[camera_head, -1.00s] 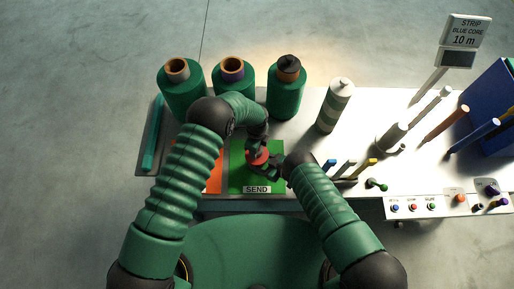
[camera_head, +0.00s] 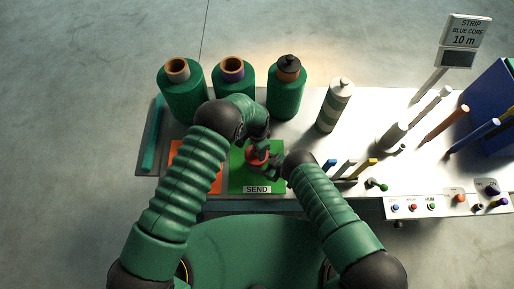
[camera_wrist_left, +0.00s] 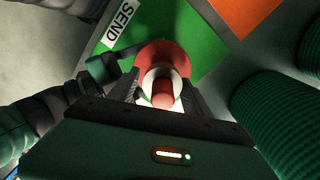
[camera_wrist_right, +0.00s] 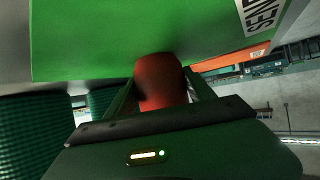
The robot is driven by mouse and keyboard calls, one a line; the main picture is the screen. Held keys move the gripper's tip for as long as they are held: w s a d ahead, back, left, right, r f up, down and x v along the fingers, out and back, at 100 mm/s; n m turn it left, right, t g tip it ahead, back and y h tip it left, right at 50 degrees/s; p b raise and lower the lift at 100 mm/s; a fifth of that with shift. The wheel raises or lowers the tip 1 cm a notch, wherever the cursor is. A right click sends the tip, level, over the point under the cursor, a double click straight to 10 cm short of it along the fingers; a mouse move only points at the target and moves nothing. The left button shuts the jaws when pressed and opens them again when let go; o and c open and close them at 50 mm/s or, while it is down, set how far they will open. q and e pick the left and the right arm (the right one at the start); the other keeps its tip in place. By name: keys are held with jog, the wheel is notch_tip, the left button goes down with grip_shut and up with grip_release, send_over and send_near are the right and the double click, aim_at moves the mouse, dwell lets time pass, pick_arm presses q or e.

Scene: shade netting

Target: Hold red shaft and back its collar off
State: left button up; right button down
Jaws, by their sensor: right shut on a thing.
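The red shaft (camera_head: 256,158) stands over the green SEND mat (camera_head: 240,180), its top end facing my left wrist camera. In the left wrist view the red shaft tip (camera_wrist_left: 162,98) shows inside a pale ring, with a wider red round part (camera_wrist_left: 160,50) behind; I cannot tell which part is the collar. My left gripper (camera_wrist_left: 163,100) is open, one finger on each side of the tip, no clear grip. My right gripper (camera_wrist_right: 160,95) is shut on the red shaft (camera_wrist_right: 160,80) from the side. The head view partly hides both grippers (camera_head: 262,140) (camera_head: 268,165).
An orange mat (camera_head: 205,178) lies left of the green one. Green net rolls (camera_head: 182,95) stand behind, with a striped bottle (camera_head: 334,105) to their right. Upright pegs and a button panel (camera_head: 440,207) fill the right side. A sign (camera_head: 465,32) stands at the back right.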

pick_arm(q)
jog(key=shift+o, duration=0.8)
pick_arm(e)
jog(key=shift+d, duration=0.1)
pick_arm(q)
jog(key=shift+w+r, duration=0.1)
jog(key=shift+r, duration=0.1)
jog(key=shift+a+r, duration=0.1)
jog(key=shift+r, duration=1.3)
